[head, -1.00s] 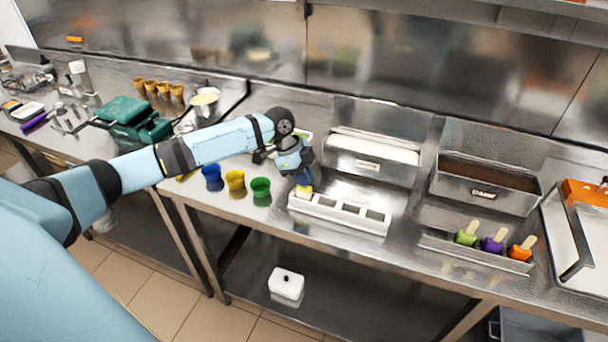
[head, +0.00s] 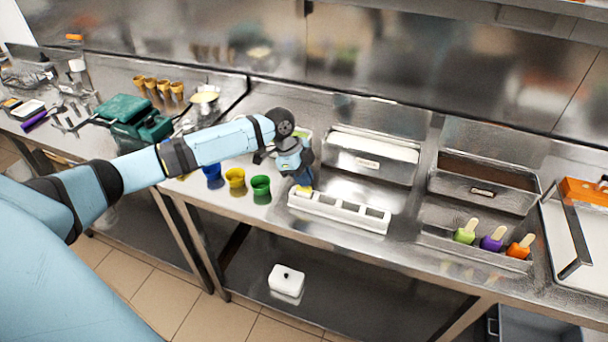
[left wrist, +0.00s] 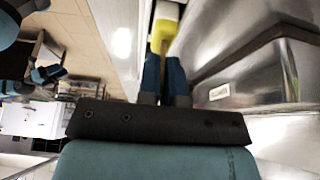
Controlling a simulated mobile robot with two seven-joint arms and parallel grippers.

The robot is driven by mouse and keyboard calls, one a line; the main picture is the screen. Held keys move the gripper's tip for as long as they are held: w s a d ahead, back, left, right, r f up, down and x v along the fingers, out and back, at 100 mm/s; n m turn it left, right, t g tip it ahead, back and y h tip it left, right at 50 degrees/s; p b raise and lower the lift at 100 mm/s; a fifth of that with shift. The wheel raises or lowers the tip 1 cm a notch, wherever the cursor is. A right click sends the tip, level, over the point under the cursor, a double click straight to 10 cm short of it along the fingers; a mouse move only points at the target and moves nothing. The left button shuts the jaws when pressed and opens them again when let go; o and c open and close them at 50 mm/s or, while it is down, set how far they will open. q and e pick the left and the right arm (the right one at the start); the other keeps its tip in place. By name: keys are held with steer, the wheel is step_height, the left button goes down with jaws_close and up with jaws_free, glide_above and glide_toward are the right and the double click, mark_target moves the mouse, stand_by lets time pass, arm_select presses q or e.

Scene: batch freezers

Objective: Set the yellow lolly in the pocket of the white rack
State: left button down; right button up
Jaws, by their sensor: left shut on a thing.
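My left gripper (head: 303,180) points down over the left end of the white rack (head: 346,222), a long block with several pockets along its top. It is shut on the yellow lolly (head: 305,189), of which only a small part shows below the fingers. In the left wrist view the lolly (left wrist: 163,35) is yellow with a pale far end, between the blue fingers (left wrist: 165,75). The lolly is at the leftmost pocket; its lower end is hidden, so I cannot tell how deep it sits. The other pockets look empty. My right gripper is out of view.
Blue (head: 212,175), yellow (head: 235,179) and green (head: 260,189) cups stand left of the rack. A steel bin with a pale lid (head: 370,158) stands behind it. Green, purple and orange lollies (head: 492,239) sit in a steel tray to the right.

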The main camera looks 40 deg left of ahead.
arm_select(q)
steer(key=c, duration=1.2)
jaws_free()
steer(key=b+v, duration=0.1)
steer(key=v, duration=1.3)
steer(key=shift+b, duration=0.35)
steer(key=shift+s+d+f, duration=0.1)
steer(key=shift+f, duration=0.05)
